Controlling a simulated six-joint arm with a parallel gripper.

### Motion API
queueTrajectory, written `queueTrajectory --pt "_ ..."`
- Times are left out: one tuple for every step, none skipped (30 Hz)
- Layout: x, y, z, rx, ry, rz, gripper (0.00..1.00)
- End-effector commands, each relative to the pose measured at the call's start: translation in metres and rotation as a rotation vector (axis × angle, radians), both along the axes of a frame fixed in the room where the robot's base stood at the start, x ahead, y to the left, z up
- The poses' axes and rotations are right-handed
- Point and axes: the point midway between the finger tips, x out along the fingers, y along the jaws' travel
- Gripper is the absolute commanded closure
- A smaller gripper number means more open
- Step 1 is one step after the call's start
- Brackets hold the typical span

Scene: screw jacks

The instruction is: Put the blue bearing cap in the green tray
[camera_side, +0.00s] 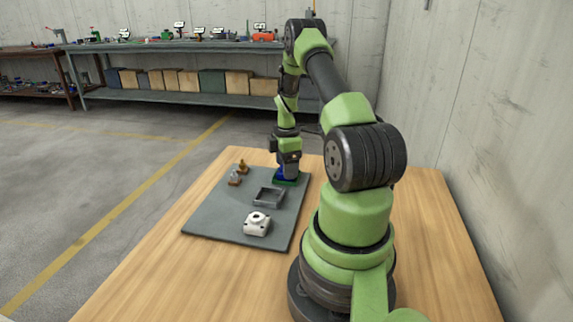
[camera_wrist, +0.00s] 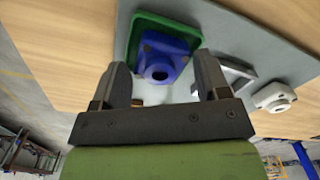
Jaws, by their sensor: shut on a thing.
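The blue bearing cap (camera_wrist: 162,58) is between the fingers of my gripper (camera_wrist: 162,72) in the wrist view, and my gripper is shut on it. The green tray (camera_wrist: 138,26) lies behind and around the cap there, its rim showing past the cap's far end and sides. In the side view, my gripper (camera_side: 287,168) points down at the green tray (camera_side: 303,180) at the mat's far right corner. A bit of the blue cap (camera_side: 280,174) shows low at the tray. I cannot tell whether the cap touches the tray floor.
A grey tray (camera_side: 268,196) sits in the mat's middle, with a white bearing housing (camera_side: 257,223) nearer the front. Two small screw jacks, one brass (camera_side: 243,167) and one silvery (camera_side: 235,178), stand at the far left. The mat's (camera_side: 215,220) front left is clear.

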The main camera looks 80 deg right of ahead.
Motion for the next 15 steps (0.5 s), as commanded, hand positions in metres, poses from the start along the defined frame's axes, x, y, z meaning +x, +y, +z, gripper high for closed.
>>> queueTrajectory --pt "0.0002 -0.0004 0.0002 -0.002 -0.001 0.0 0.68" --pt "0.0003 -0.0005 0.0004 -0.002 -0.001 0.0 0.68" --pt "0.0003 -0.0005 0.0005 -0.002 -0.001 0.0 0.68" --pt "0.0003 -0.0005 0.0006 -0.002 -0.001 0.0 0.68" --pt "0.0003 -0.0005 0.0006 -0.002 -0.001 0.0 0.68" --pt "0.0002 -0.0004 0.0005 -0.002 -0.001 0.0 0.68" --pt "0.0002 -0.0004 0.0 -0.002 -0.001 0.0 0.68" --pt "0.0002 -0.0003 -0.0008 -0.002 -0.001 0.0 0.68" --pt "0.0002 -0.0003 -0.002 -0.001 0.0 -0.001 0.68" --pt "0.0001 -0.0002 -0.0027 0.0 0.0 -0.001 0.29" --pt "0.0001 -0.0002 -0.0023 -0.001 0.0 -0.001 0.22" --pt "0.0001 -0.0002 -0.0022 -0.001 0.0 -0.001 0.13" --pt "0.0001 -0.0002 -0.0022 -0.001 0.0 -0.001 0.06" --pt "0.0001 -0.0002 -0.0022 -0.001 0.0 -0.001 0.06" --pt "0.0001 -0.0002 -0.0022 -0.001 0.0 0.0 0.06"
